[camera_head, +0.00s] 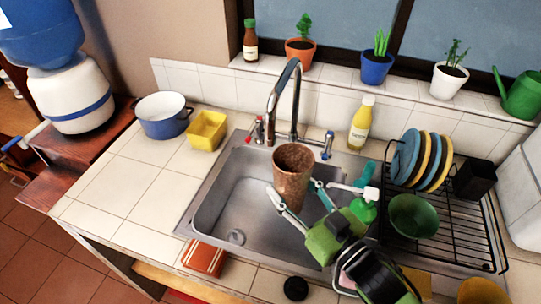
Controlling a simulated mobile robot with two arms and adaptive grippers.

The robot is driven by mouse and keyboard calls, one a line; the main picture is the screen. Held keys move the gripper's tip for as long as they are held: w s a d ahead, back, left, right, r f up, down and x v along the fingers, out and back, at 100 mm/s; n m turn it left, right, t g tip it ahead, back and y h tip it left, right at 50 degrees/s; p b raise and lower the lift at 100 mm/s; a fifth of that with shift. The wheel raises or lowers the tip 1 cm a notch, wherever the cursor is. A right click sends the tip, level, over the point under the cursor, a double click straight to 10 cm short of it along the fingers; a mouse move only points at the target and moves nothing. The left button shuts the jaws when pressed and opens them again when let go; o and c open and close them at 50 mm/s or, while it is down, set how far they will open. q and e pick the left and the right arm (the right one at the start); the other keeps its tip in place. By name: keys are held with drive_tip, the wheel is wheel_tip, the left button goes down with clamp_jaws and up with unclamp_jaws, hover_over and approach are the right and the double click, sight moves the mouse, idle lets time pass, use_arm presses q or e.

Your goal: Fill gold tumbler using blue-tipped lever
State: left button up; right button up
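The tumbler (293,178) looks brownish-gold and stands upright over the sink basin, below the curved faucet (297,95). My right gripper (297,192) reaches in from the lower right with one finger on each side of the tumbler's lower part, and it appears to grip it. The tumbler appears raised above the basin floor. The blue-tipped lever (328,146) stands at the right of the faucet base, apart from my gripper. A red-tipped lever (256,131) is at the left. No water stream shows. My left gripper is not in view.
The steel sink (225,200) surrounds the tumbler. A yellow bottle (360,123) stands right of the blue lever. A green soap dispenser (367,205) and dish rack (470,220) are at right. A yellow container (207,131) and blue pot (163,115) sit left. The left counter is otherwise clear.

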sight(298, 211)
drive_tip(key=shift+f, duration=2.95)
